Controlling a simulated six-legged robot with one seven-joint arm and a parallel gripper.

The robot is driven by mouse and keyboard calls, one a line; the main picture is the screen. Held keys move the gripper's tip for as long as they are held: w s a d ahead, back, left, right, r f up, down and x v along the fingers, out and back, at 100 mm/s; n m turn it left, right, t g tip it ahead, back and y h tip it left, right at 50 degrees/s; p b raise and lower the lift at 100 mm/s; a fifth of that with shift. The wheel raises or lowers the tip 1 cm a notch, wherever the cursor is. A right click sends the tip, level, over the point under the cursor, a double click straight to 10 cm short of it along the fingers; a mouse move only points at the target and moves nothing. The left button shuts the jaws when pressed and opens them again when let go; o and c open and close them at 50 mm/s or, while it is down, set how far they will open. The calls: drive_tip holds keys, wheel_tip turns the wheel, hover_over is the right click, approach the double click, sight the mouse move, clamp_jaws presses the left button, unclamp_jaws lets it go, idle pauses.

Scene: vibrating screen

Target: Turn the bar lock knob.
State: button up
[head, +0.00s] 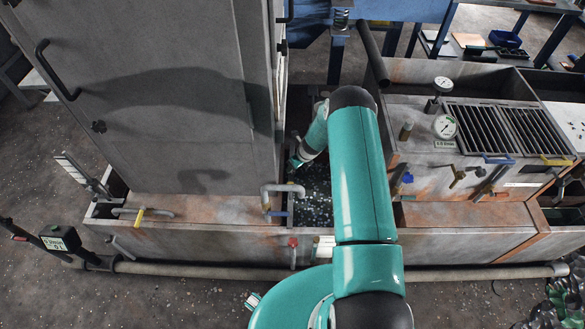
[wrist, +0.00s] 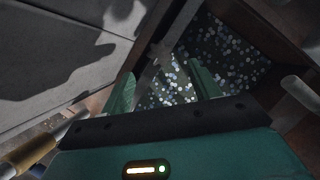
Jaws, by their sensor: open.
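A small dark knob (head: 99,126) sits low on the left side of the tall grey cabinet door, below a black bar handle (head: 58,70). I cannot tell whether it is the bar lock knob. No knob can be made out in the wrist view. My gripper (head: 295,161) points down beside the right edge of the cabinet, well to the right of that dark knob. In the wrist view my gripper (wrist: 163,84) is open, its two green fingers apart with nothing between them. Dark ground with pale specks shows beyond them.
The grey cabinet (head: 165,90) stands close left of my gripper. A bent grey pipe (head: 282,188) rises just below it. To the right is a rusty tank with gauges (head: 445,127) and slotted grates (head: 510,128). A long pipe (head: 200,270) runs along the front.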

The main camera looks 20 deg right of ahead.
drive_tip(key=x, duration=0.5)
drive_tip(key=shift+w+f, duration=0.2)
drive_tip(key=shift+f, duration=0.1)
drive_tip(key=c, duration=1)
drive_tip(key=shift+o, duration=0.2)
drive_tip(key=shift+n, duration=0.3)
drive_tip(key=n, duration=0.2)
drive_tip(key=n+g+y, duration=0.1)
drive_tip(key=n, duration=0.2)
drive_tip(key=shift+w+d+y, duration=0.15)
drive_tip(key=shift+d+y, duration=0.05)
drive_tip(key=shift+y, duration=0.1)
drive_tip(key=n+g, duration=0.1)
drive_tip(key=n, duration=0.1)
drive_tip(key=n+g, duration=0.1)
drive_tip(key=n, duration=0.2)
drive_tip(key=shift+w+d+y, duration=0.1)
drive_tip(key=shift+w+y, duration=0.05)
drive_tip(key=shift+y, duration=0.25)
drive_tip(key=shift+n, duration=0.3)
